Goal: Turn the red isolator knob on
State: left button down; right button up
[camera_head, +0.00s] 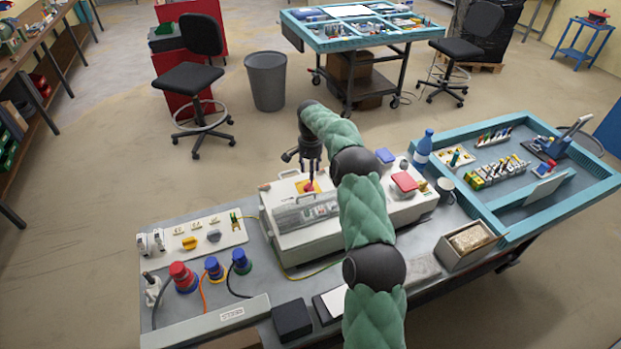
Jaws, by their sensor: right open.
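The red isolator knob (309,187) sits on a yellow plate on the white socket box (290,222), just behind the box's clear cover. My right gripper (311,173) points down directly over the knob, with its fingers open. The fingertips look close to the knob or at it; I cannot tell whether they touch. The knob is small and partly hidden by the fingers, so its angle is unclear. My right arm covers the right part of the box. My left gripper is out of view.
Left of the box stand a switch panel (200,238) and red and blue plugs (183,276) with cables. To the right are a red-topped button box (405,182), a blue bottle (423,148), an open metal box (466,244) and a blue-rimmed tray (575,195). A black box (292,320) lies in front.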

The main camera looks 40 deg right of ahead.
aim_at(310, 183)
notch_tip(310, 183, up, 6)
dwell(0.8)
